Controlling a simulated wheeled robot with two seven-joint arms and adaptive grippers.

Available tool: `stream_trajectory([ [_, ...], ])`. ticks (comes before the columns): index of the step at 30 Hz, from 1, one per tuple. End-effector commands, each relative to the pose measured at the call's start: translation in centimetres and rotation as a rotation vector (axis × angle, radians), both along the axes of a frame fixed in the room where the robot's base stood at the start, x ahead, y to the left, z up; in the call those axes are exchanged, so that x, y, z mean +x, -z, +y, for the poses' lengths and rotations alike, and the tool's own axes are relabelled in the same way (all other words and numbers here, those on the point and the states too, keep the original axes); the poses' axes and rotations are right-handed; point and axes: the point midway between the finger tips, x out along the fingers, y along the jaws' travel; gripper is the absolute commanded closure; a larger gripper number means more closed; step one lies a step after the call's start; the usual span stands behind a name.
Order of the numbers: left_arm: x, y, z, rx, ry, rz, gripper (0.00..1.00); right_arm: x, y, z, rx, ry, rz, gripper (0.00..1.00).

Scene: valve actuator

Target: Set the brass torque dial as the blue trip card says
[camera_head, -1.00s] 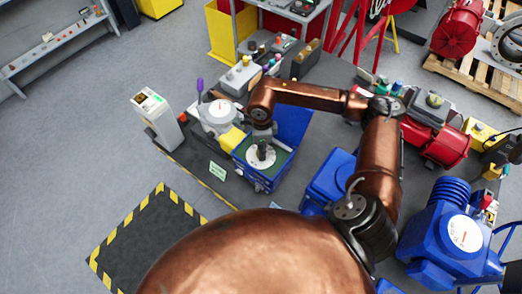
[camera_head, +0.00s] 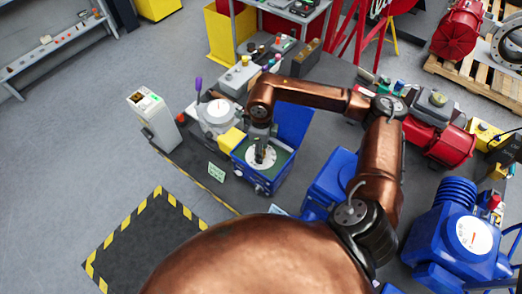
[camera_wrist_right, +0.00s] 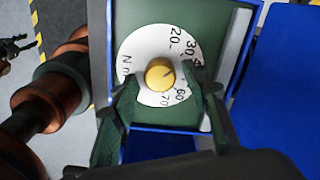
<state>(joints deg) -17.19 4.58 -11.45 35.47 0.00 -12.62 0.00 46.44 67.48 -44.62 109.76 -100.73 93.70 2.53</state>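The brass torque dial (camera_wrist_right: 160,75) is a round brass knob on a white numbered disc (camera_wrist_right: 145,46) in a blue-rimmed, green-faced housing. The disc also shows in the head view (camera_head: 262,157). A dark mark on the knob points rightward, and a finger partly covers the scale there. My right gripper (camera_wrist_right: 162,84) is over the disc, its fingers on either side of the knob with visible gaps. A dark claw-like shape, perhaps my left gripper (camera_wrist_right: 14,47), shows at the wrist view's left edge. A pale blue card (camera_head: 278,210) lies partly hidden at the bench's front; its text is unreadable.
The blue lid (camera_head: 293,122) stands open behind the housing. A pale green card (camera_head: 216,171) is at the bench's front. Blue actuators (camera_head: 458,240) fill the right.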

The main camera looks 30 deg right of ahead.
Motion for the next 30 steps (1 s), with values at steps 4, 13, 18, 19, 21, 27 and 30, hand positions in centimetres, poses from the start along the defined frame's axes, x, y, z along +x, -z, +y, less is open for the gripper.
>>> stream_trajectory([
  [4,0.0,0.0,0.0,0.0,0.0,-0.001,0.6,0.0,0.0,0.0,0.0,0.0,0.0,0.55],
  [13,0.0,0.0,0.2,0.002,0.0,0.0,0.6,0.1,-1.4,0.0,0.0,0.0,-0.003,0.55],
  [18,0.0,0.0,0.1,0.001,0.0,-0.001,0.6,0.2,-4.7,0.0,0.0,-0.001,-0.006,0.55],
  [19,0.0,0.0,0.1,0.001,0.0,-0.001,0.6,0.1,-5.4,0.0,0.0,-0.001,-0.004,0.55],
  [21,0.0,0.0,0.1,0.001,0.0,-0.001,0.6,0.1,-6.9,0.0,0.0,0.0,-0.006,0.55],
  [27,0.1,0.0,0.0,0.0,0.0,-0.001,0.6,0.1,-10.3,0.0,0.0,0.001,-0.003,0.55],
  [30,0.1,0.0,0.0,0.0,0.0,-0.001,0.6,0.0,-11.3,0.0,0.0,0.0,-0.001,0.55],
])
